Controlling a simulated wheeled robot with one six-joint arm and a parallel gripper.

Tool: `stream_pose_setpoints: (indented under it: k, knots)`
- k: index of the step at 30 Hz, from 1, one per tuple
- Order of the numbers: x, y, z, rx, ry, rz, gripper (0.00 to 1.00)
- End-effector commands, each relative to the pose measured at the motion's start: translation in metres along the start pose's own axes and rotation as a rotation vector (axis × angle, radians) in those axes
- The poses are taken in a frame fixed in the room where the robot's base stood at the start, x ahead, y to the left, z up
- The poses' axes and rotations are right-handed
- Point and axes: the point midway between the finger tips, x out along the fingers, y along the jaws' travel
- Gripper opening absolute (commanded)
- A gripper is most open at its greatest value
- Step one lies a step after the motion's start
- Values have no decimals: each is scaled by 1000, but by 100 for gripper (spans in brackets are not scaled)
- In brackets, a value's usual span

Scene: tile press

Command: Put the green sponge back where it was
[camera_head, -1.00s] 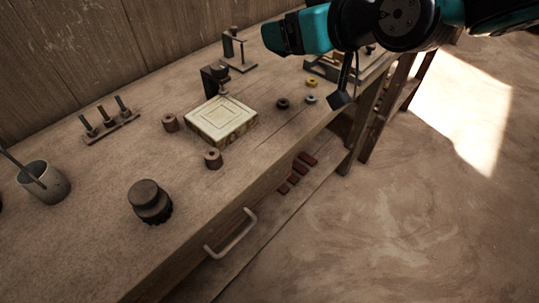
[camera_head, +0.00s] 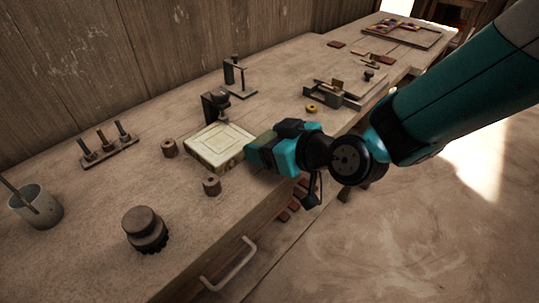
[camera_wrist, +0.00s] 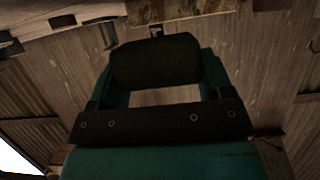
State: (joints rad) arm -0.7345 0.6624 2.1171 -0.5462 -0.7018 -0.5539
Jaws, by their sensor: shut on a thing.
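My gripper (camera_head: 260,150) is just right of the pale tile block, low over the bench's front part. It is shut on the green sponge (camera_head: 265,137), whose olive top edge shows at the jaws in the head view. In the wrist view the sponge (camera_wrist: 155,62) is a dark, rounded block held between the two teal fingers of my gripper (camera_wrist: 158,75). Most of the sponge is hidden by the gripper in the head view. I cannot tell whether it touches the bench.
The pale square tile block (camera_head: 220,145) stands close to the gripper's left. Two small brown cylinders (camera_head: 170,148) (camera_head: 212,186), a dark round pot (camera_head: 146,230) and a grey cup (camera_head: 36,205) stand further left. A yellow ring (camera_head: 311,108) and a metal fixture (camera_head: 335,93) lie beyond.

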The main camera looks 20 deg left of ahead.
Motion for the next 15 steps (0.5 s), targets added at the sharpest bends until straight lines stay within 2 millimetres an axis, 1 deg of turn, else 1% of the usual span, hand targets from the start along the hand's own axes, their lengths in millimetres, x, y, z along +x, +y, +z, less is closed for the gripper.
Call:
stream_pose_setpoints:
  k: [3,6,9,15]
  knots:
    - [7,0,18,3,-4,0,39]
    - [12,0,30,2,-3,1,39]
    - [14,0,34,2,-1,0,39]
    - [14,0,34,1,-1,0,39]
